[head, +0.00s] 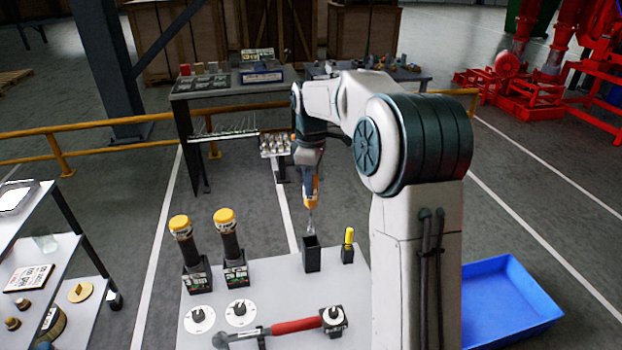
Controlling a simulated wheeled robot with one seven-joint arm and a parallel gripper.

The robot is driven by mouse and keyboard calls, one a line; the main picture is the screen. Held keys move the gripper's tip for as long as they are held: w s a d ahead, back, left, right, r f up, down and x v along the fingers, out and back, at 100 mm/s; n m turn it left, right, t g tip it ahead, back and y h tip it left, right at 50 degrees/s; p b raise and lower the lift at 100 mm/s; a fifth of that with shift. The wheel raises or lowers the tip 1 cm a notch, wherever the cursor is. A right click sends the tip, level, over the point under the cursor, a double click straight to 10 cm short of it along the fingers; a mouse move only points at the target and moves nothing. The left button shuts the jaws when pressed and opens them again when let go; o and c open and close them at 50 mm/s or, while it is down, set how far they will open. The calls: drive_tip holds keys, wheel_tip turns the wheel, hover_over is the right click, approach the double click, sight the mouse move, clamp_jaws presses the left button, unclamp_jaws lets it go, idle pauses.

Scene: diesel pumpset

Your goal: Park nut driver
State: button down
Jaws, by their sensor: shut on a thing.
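My gripper (311,178) is at the end of my arm, above the grey bench. It is shut on the nut driver (311,222), which hangs with its shaft pointing down. The nut driver has an orange handle and a thin grey shaft. The shaft's lower end is at or just above the mouth of a black square holder (312,256); I cannot tell whether the tip is inside. The gripper's fingers are small and hard to make out at this distance.
Next to the holder on the bench (285,285) stands a yellow-handled tool (348,237) in a smaller black block. Two yellow-capped black tools (229,238) stand upright to the left. A red-handled wrench (290,327) lies in front. A blue tray (505,300) is at right.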

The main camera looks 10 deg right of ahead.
sight(311, 227)
drive_tip(key=shift+f+b, duration=3.85)
drive_tip(key=shift+f, duration=2.6)
drive_tip(key=shift+f+b, duration=0.3)
drive_tip(key=shift+f, duration=0.7)
drive_tip(key=c, duration=1)
unclamp_jaws()
wheel_tip(311, 227, up, 14)
drive_tip(key=shift+f, duration=0.2)
drive_tip(key=shift+r, duration=0.15)
